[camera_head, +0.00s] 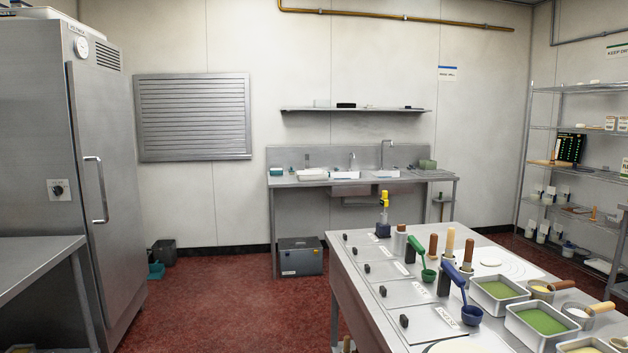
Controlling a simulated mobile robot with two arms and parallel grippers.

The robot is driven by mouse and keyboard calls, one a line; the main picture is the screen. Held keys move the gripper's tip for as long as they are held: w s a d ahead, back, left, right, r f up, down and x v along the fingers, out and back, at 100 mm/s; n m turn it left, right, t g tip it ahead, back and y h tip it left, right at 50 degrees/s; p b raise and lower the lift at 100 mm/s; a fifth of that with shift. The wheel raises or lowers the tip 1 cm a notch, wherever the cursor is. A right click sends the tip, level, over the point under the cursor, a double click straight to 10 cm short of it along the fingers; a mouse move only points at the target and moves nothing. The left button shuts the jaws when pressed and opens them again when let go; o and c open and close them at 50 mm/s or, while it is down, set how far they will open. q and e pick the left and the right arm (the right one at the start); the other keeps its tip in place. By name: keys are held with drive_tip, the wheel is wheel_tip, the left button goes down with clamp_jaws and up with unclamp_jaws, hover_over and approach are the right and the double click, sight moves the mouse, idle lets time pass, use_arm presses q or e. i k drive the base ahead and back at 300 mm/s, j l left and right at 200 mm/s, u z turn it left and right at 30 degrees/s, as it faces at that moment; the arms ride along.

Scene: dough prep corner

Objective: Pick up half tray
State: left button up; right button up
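I cannot single out a half tray for certain. Several shallow metal pans stand at the right of the steel prep table (345,262). One near pan (512,318) holds something green, and another pan (472,284) behind it also looks green inside. A pale, shallow tray-like item (312,174) lies on the sink counter (283,181) at the back wall. Neither of my grippers shows in the head view.
A tall steel cabinet (115,180) and a steel worktop (35,255) stand at the left. Wire shelves (570,175) line the right wall. A dark box (300,257) sits below the sink counter. Red floor (215,310) is clear between worktop and prep table.

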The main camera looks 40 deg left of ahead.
sight(312, 176)
drive_tip(key=i+j+u, duration=0.6)
drive_tip(key=j+u, duration=0.15)
drive_tip(key=i+j+u, duration=0.2)
drive_tip(key=i+u, duration=0.15)
drive_tip(key=i+j+u, duration=0.25)
drive_tip(key=i, duration=0.7)
drive_tip(key=i+u, duration=0.3)
drive_tip(key=i, duration=1.75)
drive_tip(key=i+j+z, duration=0.15)
drive_tip(key=i, duration=0.9)
